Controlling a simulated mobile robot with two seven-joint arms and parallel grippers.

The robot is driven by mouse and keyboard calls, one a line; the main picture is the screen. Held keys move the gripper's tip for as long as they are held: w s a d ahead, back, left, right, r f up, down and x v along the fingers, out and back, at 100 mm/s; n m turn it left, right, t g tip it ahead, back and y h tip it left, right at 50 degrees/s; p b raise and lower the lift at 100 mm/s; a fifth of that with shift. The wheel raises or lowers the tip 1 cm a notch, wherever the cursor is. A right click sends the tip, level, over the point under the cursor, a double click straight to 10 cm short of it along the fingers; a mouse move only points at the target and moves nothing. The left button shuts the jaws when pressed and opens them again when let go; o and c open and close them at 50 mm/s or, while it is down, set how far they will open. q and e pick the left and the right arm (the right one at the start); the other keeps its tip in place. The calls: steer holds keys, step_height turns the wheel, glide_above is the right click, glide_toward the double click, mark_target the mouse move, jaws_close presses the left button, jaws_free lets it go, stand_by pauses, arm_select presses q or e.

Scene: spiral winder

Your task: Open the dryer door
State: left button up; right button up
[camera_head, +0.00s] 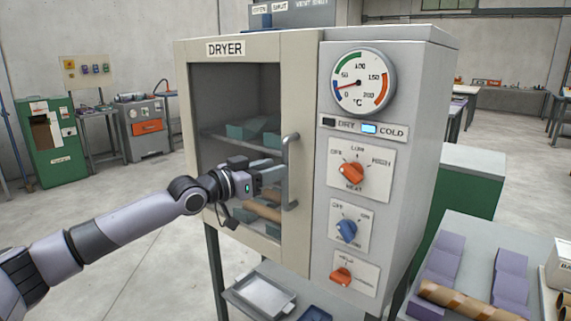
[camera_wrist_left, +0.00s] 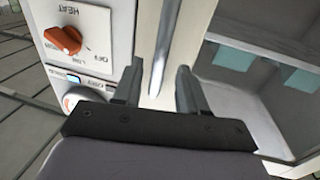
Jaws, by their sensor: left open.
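The grey dryer has a windowed door with a beige frame (camera_head: 298,85), which looks closed. A vertical grey bar handle (camera_head: 290,160) is on the door's right side. The handle also shows in the left wrist view (camera_wrist_left: 171,40). My left gripper (camera_head: 280,178) is in front of the door at the handle's lower half. In the left wrist view its two fingers (camera_wrist_left: 159,68) are apart, with the handle lined up between them. I cannot tell whether they touch it. My right gripper is not in view.
Right of the door are a temperature dial (camera_head: 360,83), a red heat knob (camera_head: 352,173), a blue knob (camera_head: 347,231) and a red lower knob (camera_head: 341,275). A metal tray (camera_head: 262,294) sits below the door. A table (camera_head: 480,229) with purple blocks stands at the right.

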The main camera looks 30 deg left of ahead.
arm_select(q)
steer(key=shift+x, duration=2.3)
jaws_close()
